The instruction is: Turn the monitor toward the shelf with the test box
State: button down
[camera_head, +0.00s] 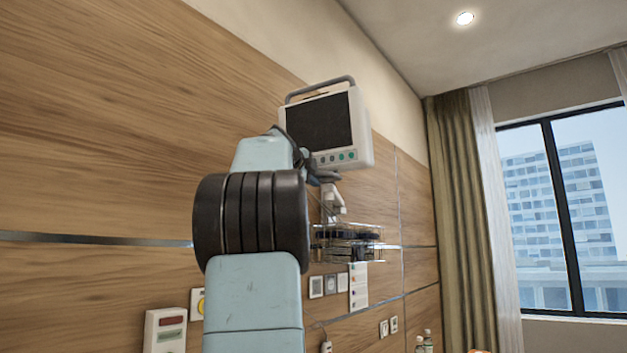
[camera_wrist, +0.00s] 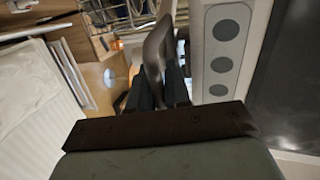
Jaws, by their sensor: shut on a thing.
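The monitor (camera_head: 330,124) is a white box with a dark screen, a row of buttons under it and a grey handle on top. In the wrist view my gripper (camera_wrist: 160,88) is shut on a grey curved grip (camera_wrist: 155,48) beside the monitor's lower edge. The monitor's button strip (camera_wrist: 221,65) and dark screen lie to the right there. I cannot make out the shelf or the test box.
A wire basket (camera_head: 350,258) with dark items hangs below the monitor, close to my arm. Wall sockets (camera_head: 330,285) and a call unit (camera_head: 165,331) are lower on the wooden wall. A curtain (camera_head: 470,200) and window stand at the right. Open air lies before the monitor.

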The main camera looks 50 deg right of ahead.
jog(key=shift+w+f+g, duration=0.1)
jog(key=shift+f+g, duration=0.05)
jog(key=shift+g, duration=0.15)
jog(key=shift+w+m+g, duration=0.25)
jog(key=shift+m+g, duration=0.25)
jog(key=shift+g, duration=0.1)
jog(key=c, duration=1.2)
grip_release()
jog(key=shift+o, duration=0.2)
jog(key=v, duration=1.3)
jog(key=shift+a, duration=0.45)
jog(key=shift+s, duration=0.1)
